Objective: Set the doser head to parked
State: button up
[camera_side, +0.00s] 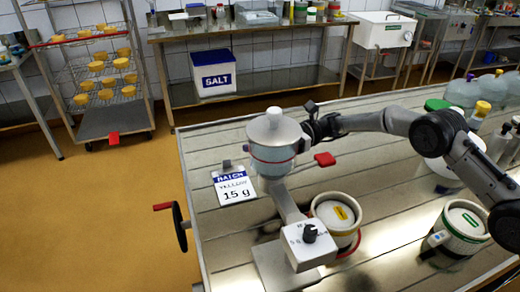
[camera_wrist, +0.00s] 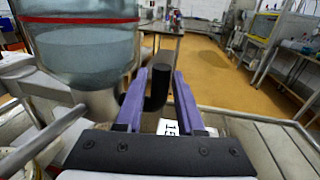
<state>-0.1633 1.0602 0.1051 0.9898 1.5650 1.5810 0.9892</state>
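In the side view the doser head (camera_side: 273,157), a pale-blue clear hopper with a white lid, sits atop a grey arm above the table. A grey box with a black knob (camera_side: 310,232) is at the doser's near end. My gripper (camera_side: 318,126) is at the right of the hopper; its fingers are hard to make out there. In the wrist view my purple fingers (camera_wrist: 160,95) stand apart on either side of a black upright handle (camera_wrist: 158,82). A gap shows on the handle's right; contact on the left cannot be told. The hopper (camera_wrist: 85,50) fills the upper left.
A mould with a yellow tag (camera_side: 336,212) stands beside the doser, and one with a green tag (camera_side: 463,221) is farther right. A batch card reading 15 g (camera_side: 235,188) and a red paddle (camera_side: 325,159) are nearby. Several bottles crowd the right edge.

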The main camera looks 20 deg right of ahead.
jog(key=shift+o, duration=1)
jog(key=shift+d, duration=0.1)
jog(key=w+d, duration=0.2)
jog(key=d, duration=1.1)
jog(key=shift+w+d, duration=0.2)
jog(key=shift+d, duration=0.05)
